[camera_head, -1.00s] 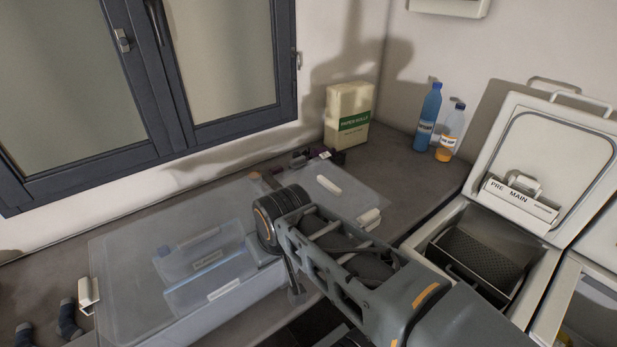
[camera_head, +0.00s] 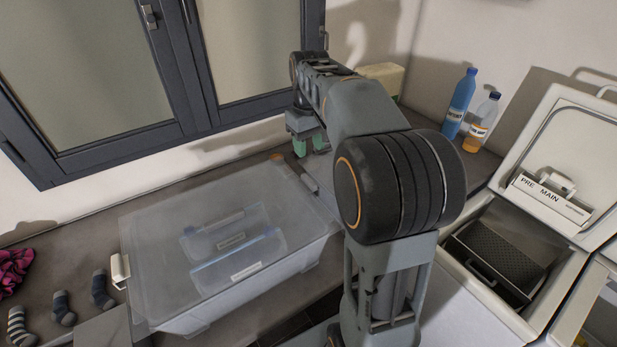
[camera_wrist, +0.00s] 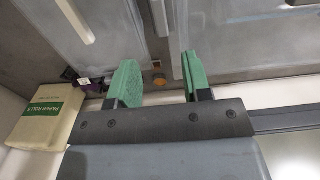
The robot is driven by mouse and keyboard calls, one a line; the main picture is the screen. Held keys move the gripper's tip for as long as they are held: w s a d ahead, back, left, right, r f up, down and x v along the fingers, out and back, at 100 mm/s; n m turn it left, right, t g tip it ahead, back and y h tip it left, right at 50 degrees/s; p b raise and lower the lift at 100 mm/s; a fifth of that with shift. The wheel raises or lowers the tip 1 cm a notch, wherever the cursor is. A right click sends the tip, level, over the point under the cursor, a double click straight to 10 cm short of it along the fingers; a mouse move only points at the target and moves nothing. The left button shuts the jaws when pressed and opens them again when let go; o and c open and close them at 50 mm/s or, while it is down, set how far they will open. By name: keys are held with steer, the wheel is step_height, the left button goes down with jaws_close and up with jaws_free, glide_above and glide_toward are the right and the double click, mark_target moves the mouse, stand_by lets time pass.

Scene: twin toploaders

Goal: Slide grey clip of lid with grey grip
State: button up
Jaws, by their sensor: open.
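A large clear box with a clear lid (camera_head: 165,225) stands on the counter; the lid also fills the upper right of the wrist view (camera_wrist: 235,40). A narrow grey bar (camera_head: 306,178) lies along its right edge near the back and looks like the grey clip. I cannot make out a grey grip for certain. My gripper (camera_head: 310,144) is open and empty, with green finger pads pointing down near the box's back right corner. In the wrist view the fingers (camera_wrist: 158,85) are apart, with the right one over the lid's edge; contact cannot be told.
A white clip (camera_head: 119,271) sits on the box's left side. A second lid with a pale grip (camera_wrist: 76,20) lies beside it. Paper rolls (camera_wrist: 49,115), bottles (camera_head: 458,103), an open toploader (camera_head: 500,255) and socks (camera_head: 62,308) surround the counter. The window (camera_head: 95,75) is behind.

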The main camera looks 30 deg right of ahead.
mark_target(309, 180)
step_height(309, 180, down, 11)
steer(key=shift+r+p, duration=0.1)
steer(key=shift+p, duration=0.3)
